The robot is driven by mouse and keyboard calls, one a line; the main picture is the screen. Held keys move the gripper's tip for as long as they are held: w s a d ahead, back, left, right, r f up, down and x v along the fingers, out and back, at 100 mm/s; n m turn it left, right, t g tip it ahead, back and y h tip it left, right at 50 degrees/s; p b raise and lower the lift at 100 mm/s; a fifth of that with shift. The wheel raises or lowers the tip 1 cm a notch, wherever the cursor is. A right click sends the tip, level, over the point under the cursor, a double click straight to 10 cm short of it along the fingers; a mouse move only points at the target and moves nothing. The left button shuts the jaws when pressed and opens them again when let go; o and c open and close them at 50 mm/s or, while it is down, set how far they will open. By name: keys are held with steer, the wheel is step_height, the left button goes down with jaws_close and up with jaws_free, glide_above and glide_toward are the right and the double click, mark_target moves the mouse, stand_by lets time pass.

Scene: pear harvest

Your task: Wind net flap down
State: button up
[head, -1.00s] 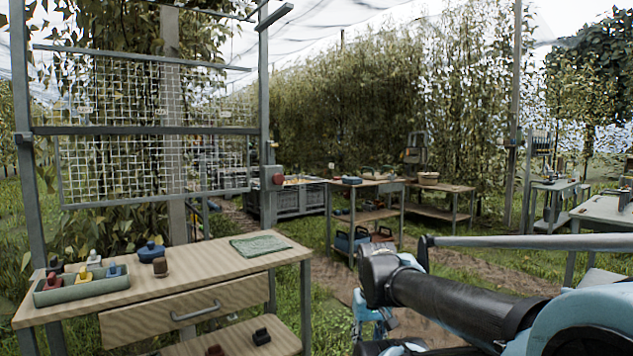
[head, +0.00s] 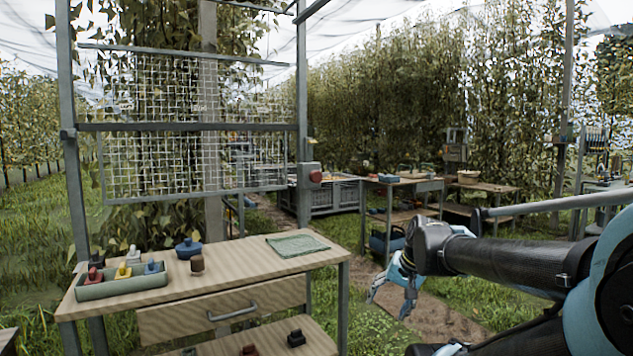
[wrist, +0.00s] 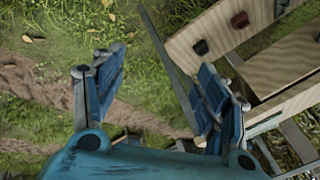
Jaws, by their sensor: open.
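The net flap (head: 150,165) is a white mesh panel in the grey metal frame behind the workbench, in the head view. It spans two sections, one above and one below a dark crossbar (head: 190,127). A grey box with a red knob (head: 315,176) sits on the frame's right post; whether it winds the net I cannot tell. My gripper (head: 390,302) is open and empty, pointing down to the right of the bench and well below the red knob. In the wrist view my gripper (wrist: 160,75) shows both blue fingers spread apart over grass.
The workbench (head: 250,275) has a drawer and lower shelf. It bears a green tray (head: 122,287) of coloured knobs, a blue pot (head: 189,248), a brown piece (head: 197,264) and a green cloth (head: 298,244). Other tables stand behind. A dirt path lies right of the bench.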

mark_target(317, 177)
steer(key=w+a+r+m+t+y, duration=0.25)
steer(key=w+a+r+m, duration=0.3)
steer(key=w+r, duration=0.4)
steer(key=w+a+r+m+t+y, duration=0.25)
steer(key=w+a+r+m, duration=0.35)
steer(key=w, duration=0.7)
steer(key=w+a+r+m+t+y, duration=0.2)
steer(key=w+a+r+m+t, duration=0.15)
steer(key=w+r+m, duration=0.6)
steer(key=w+a+m+t, duration=0.1)
steer(key=w+a+m, duration=0.1)
steer(key=w, duration=0.6)
steer(key=w+a+m+t, duration=0.1)
steer(key=w+a+m, duration=0.2)
steer(key=w, duration=0.6)
steer(key=w+a+m+t+h, duration=0.1)
steer(key=w+a, duration=0.3)
steer(key=w, duration=0.5)
steer(key=shift+w+a+r+m, duration=0.15)
steer(key=shift+a+r+m, duration=0.2)
steer(key=shift+m, duration=0.35)
steer(key=c, duration=1)
steer(key=shift+a, duration=0.15)
steer(key=shift+c, duration=0.2)
